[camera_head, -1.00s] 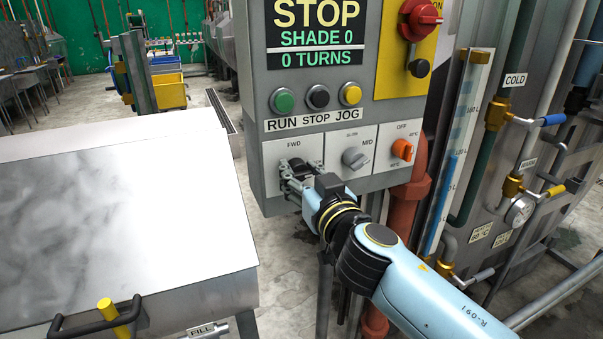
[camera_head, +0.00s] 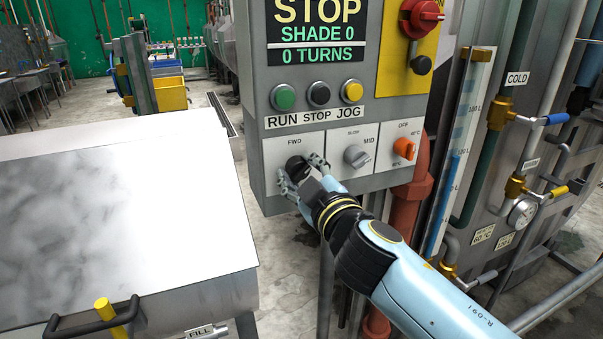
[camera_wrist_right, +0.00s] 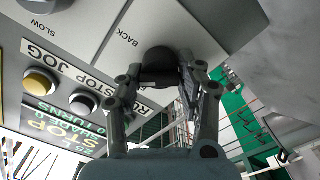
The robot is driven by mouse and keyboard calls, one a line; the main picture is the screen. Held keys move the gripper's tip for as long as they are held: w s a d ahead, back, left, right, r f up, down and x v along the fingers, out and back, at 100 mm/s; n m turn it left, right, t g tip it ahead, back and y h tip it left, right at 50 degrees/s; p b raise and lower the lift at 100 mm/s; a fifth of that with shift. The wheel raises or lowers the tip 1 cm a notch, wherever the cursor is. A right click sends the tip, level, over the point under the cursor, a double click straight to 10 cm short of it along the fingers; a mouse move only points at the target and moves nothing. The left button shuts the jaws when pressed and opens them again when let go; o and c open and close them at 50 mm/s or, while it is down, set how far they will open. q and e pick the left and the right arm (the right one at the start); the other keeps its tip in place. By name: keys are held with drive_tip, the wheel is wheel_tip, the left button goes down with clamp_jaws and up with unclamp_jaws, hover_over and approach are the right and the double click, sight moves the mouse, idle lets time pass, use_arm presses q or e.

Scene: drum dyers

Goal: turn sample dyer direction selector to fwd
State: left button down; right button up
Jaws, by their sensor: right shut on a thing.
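The direction selector is a black knob (camera_head: 296,163) on the left white plate of the grey control box. The FWD label (camera_head: 294,143) shows above it. My right gripper (camera_head: 302,170) is shut on the knob, one finger on each side. In the right wrist view the dark knob (camera_wrist_right: 159,67) sits between the fingertips of my right gripper (camera_wrist_right: 160,82), and a BACK label (camera_wrist_right: 128,38) shows beside it. Which way the knob points is hard to tell, as the fingers partly cover it. My left gripper is not in view.
Grey SLOW/MID selector (camera_head: 356,156) and orange temperature selector (camera_head: 403,148) sit close to the right. Green (camera_head: 283,98), black (camera_head: 318,95) and yellow (camera_head: 351,91) buttons are above. The display (camera_head: 316,30) reads STOP. A metal lid (camera_head: 120,210) lies at left; pipes stand right.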

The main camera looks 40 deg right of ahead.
drive_tip(key=n, duration=0.4)
drive_tip(key=shift+f+n, duration=0.1)
drive_tip(key=shift+n, duration=0.2)
drive_tip(key=n, duration=0.4)
drive_tip(key=shift+f+n, duration=0.1)
drive_tip(key=shift+n, duration=0.5)
drive_tip(key=o, duration=1.2)
drive_tip(key=shift+a, duration=0.1)
drive_tip(key=shift+c, duration=0.2)
drive_tip(key=shift+s, duration=0.1)
drive_tip(key=v, duration=1.1)
drive_tip(key=shift+s, duration=0.4)
drive_tip(key=shift+f, duration=0.1)
